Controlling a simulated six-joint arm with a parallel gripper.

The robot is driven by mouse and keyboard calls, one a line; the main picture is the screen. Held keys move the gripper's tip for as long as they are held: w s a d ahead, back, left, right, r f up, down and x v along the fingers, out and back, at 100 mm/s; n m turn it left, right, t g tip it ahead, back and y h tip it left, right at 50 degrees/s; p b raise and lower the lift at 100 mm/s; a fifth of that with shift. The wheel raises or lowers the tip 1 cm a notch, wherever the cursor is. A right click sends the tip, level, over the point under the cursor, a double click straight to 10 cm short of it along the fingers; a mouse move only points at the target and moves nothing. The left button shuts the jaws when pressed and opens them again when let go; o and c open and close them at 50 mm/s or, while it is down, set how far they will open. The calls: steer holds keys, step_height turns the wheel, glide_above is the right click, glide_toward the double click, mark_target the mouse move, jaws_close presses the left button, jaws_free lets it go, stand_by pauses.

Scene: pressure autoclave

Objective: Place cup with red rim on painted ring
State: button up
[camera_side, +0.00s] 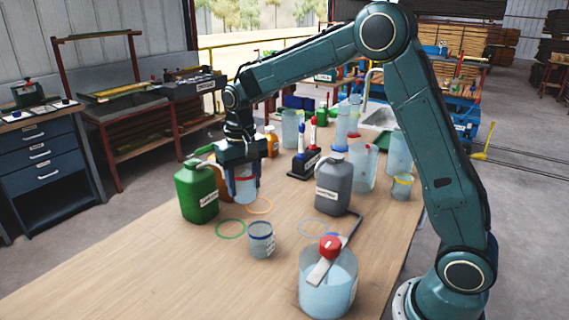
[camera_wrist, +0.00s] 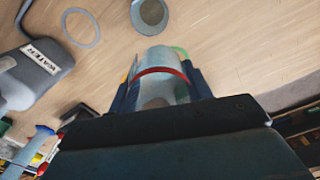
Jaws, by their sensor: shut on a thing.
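The cup with the red rim (camera_side: 246,190) is clear and upright between the fingers of my gripper (camera_side: 243,181), which is shut on it. Its red rim and pale side also show in the wrist view (camera_wrist: 160,88). Painted rings lie on the table: an orange ring (camera_side: 260,212) close by the held cup, a green ring (camera_side: 230,235) in front of it, and a grey-white ring (camera_side: 311,237) to the right. The grey-white ring also shows in the wrist view (camera_wrist: 68,28). I cannot tell whether the cup's base touches the table.
A green jug (camera_side: 196,195) stands close left of my gripper. A grey water jug (camera_side: 333,188) and a marker stand (camera_side: 303,164) are to the right. A blue-rimmed cup (camera_side: 261,243) stands in front, and a large clear beaker (camera_side: 328,290) nearer. The table's front left is bare.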

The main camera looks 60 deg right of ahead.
steer(key=s+d+r+m, duration=0.1)
steer(key=d+r+m, duration=0.2)
steer(key=d, duration=0.5)
steer(key=s+d+r+m, duration=0.1)
steer(key=d+r+m, duration=0.2)
steer(key=d+m, duration=0.3)
steer(key=d, duration=0.2)
steer(key=shift+d+r, duration=0.4)
steer(key=shift+f, duration=0.1)
glide_above(289, 211)
step_height(289, 211, down, 20)
steer(key=shift+w+d+r, duration=0.1)
steer(key=o, duration=0.9)
steer(key=shift+o, duration=0.2)
